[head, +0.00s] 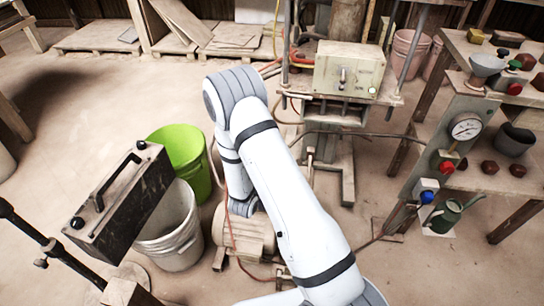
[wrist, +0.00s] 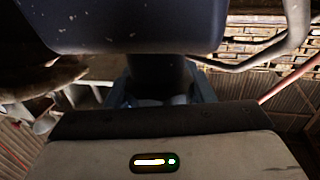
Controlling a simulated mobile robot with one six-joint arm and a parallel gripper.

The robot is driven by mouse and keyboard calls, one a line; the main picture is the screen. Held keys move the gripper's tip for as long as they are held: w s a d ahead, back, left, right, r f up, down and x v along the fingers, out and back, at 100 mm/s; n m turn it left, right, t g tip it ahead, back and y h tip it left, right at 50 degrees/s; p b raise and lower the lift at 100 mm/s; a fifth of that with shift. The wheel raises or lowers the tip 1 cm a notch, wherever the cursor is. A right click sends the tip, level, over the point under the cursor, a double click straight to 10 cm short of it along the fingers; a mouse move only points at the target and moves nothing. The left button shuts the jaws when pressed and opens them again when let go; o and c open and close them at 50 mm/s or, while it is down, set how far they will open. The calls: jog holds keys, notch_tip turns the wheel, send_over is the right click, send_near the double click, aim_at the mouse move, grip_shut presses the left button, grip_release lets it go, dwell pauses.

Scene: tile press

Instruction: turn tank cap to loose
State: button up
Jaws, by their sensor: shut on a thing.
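In the wrist view my gripper (wrist: 158,92) points toward the underside of a dark blue-grey rounded body, which looks like the tank (wrist: 130,30) and fills the top of the picture. Its two fingers stand on either side of a dark stub below that body, which looks like the tank cap (wrist: 155,72). The gripper is shut on this stub. The cap is in deep shadow, so its markings and turn position cannot be read. In the head view my arm covers the gripper, and I cannot make out the tank or cap there.
In the head view a green bucket (head: 185,150) and a whitish bucket (head: 172,235) stand left of my arm. A motor (head: 250,240) lies close to my wrist. The press with its control box (head: 348,72) stands behind. A gauge panel (head: 455,140) is at right.

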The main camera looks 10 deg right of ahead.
jog(key=shift+y, duration=0.3)
jog(key=o, duration=1)
jog(key=v, duration=0.8)
jog(key=shift+f+p, duration=0.1)
jog(key=shift+p, duration=0.25)
